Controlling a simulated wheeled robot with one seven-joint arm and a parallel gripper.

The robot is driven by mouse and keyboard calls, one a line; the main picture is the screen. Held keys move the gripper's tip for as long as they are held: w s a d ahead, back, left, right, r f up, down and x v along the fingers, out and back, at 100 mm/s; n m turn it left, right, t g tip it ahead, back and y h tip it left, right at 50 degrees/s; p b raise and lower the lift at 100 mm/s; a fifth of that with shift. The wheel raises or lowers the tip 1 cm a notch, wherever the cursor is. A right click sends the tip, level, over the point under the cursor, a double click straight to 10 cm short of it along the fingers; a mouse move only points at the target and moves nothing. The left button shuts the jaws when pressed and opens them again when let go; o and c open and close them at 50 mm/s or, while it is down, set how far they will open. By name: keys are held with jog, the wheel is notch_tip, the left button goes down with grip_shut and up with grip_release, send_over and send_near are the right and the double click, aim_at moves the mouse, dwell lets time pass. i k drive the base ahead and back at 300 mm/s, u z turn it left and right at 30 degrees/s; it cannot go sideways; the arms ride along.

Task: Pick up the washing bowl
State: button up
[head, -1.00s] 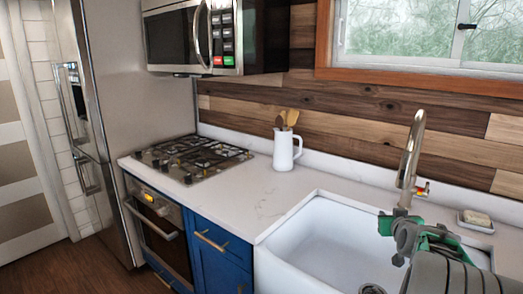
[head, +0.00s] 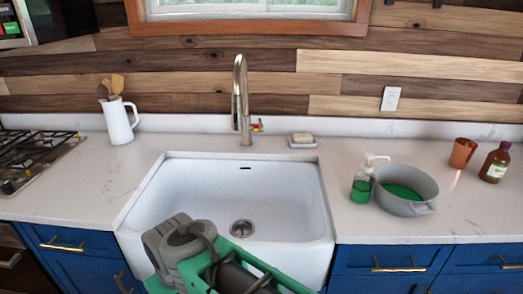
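The washing bowl (head: 393,206) is a round grey bowl with a small handle at its front right side and a green inside. It stands upright on the white counter, right of the sink. My gripper (head: 222,266), grey and green, shows low in the head view over the front of the sink, well left of the bowl and apart from it. Its fingertips cannot be made out, and nothing is seen held.
A soap pump bottle (head: 362,183) with green liquid stands close against the bowl's left side. A copper cup (head: 462,153) and a brown bottle (head: 494,163) stand behind right. The tap (head: 242,100) rises behind the sink (head: 193,187). Counter in front of the bowl is clear.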

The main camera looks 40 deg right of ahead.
aim_at(403, 191)
jog(key=z, duration=2.6)
jog(key=k, duration=0.7)
jog(key=u, duration=0.8)
jog(key=i, duration=1)
jog(key=u, duration=0.05)
